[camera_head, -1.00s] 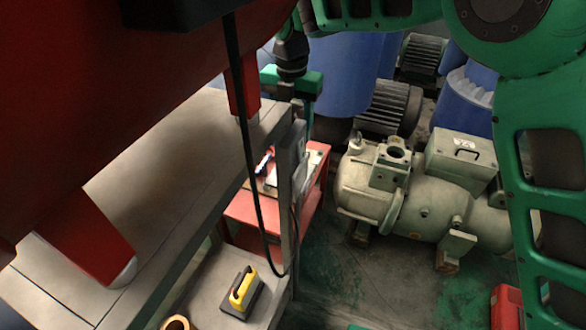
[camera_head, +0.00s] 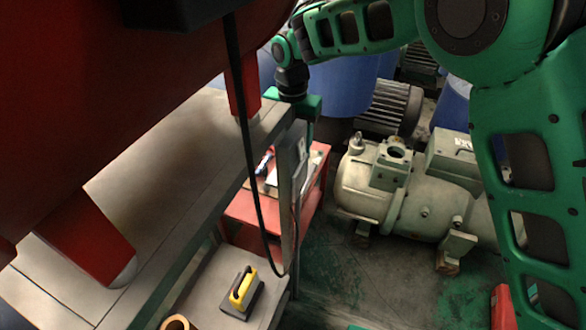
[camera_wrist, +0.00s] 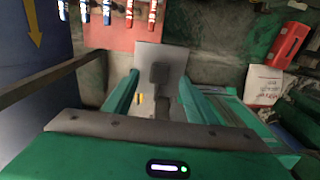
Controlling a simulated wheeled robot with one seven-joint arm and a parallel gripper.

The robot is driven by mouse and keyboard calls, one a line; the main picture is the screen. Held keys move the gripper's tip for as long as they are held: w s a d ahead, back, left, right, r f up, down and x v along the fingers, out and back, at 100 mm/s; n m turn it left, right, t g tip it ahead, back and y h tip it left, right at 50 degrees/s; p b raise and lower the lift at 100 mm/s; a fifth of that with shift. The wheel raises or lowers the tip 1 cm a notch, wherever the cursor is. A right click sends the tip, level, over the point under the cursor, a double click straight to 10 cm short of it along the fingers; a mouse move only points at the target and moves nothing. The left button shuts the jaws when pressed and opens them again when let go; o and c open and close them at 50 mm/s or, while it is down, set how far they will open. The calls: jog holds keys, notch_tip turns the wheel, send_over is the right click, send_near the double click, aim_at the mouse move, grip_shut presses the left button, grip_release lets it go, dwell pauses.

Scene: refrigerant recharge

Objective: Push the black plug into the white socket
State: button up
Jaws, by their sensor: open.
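My gripper (camera_wrist: 159,76) is open, with one green finger on each side of a dark block that looks like the black plug (camera_wrist: 158,73). A gap shows between each finger and the block. The block stands in front of a pale grey panel (camera_wrist: 150,53). I cannot tell how far in it sits, and no white socket shows clearly. In the head view my gripper (camera_head: 307,118) is just above the upright grey panel (camera_head: 287,185) at the bench end. The plug cannot be made out there.
A black cable (camera_head: 251,160) hangs in a loop beside the panel. A red table (camera_head: 262,210) stands behind it. A grey bench (camera_head: 170,165) is at left, with a yellow-and-black device (camera_head: 243,290) on a lower shelf. A pale compressor (camera_head: 400,190) is at right.

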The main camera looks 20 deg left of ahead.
jog(key=shift+f, duration=0.15)
notch_tip(320, 180, down, 5)
jog(key=shift+w+r, duration=0.1)
dwell(0.4)
jog(key=c, duration=1.1)
